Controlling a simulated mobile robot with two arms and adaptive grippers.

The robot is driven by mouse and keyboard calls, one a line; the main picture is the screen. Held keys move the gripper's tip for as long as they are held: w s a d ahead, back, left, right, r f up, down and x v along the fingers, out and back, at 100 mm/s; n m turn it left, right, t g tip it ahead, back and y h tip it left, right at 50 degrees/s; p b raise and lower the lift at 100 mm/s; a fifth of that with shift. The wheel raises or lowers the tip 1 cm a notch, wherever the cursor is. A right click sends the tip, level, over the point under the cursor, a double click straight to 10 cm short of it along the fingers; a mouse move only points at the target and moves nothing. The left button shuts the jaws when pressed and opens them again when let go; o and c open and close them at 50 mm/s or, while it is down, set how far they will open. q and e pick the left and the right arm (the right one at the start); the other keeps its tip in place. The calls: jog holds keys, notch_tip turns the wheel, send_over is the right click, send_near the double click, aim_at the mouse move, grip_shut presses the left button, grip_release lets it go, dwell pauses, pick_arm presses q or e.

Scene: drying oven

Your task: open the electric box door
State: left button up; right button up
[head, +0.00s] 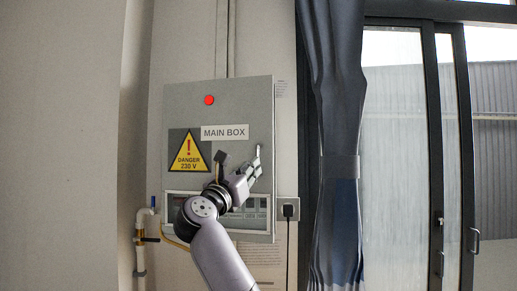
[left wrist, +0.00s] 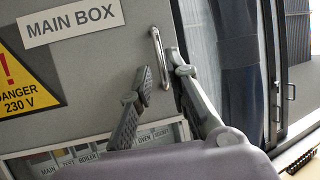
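The grey electric box door (head: 240,98) is flat against its box on the wall and looks shut. It bears a "MAIN BOX" label, a red round light (head: 209,100) and a yellow danger sign (head: 189,152). A slim metal handle (left wrist: 157,52) stands upright near the door's right edge. My left gripper (head: 239,156) is in front of the door's lower right part, with its fingers spread. In the left wrist view the handle shows between the two fingertips; I cannot tell whether either finger touches it. My right gripper is not in view.
A labelled strip (head: 256,202) runs along the box's lower front. A socket with a plug (head: 288,210) is to the right below, and a pipe with a valve (head: 142,238) to the left. A dark curtain (head: 338,120) and glass doors (head: 400,140) stand to the right.

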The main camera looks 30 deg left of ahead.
pick_arm(q)
jog(key=shift+p+x, duration=1.35)
jog(key=shift+x, duration=1.7)
jog(key=shift+s+r, duration=0.15)
jog(key=shift+r, duration=0.05)
grip_shut()
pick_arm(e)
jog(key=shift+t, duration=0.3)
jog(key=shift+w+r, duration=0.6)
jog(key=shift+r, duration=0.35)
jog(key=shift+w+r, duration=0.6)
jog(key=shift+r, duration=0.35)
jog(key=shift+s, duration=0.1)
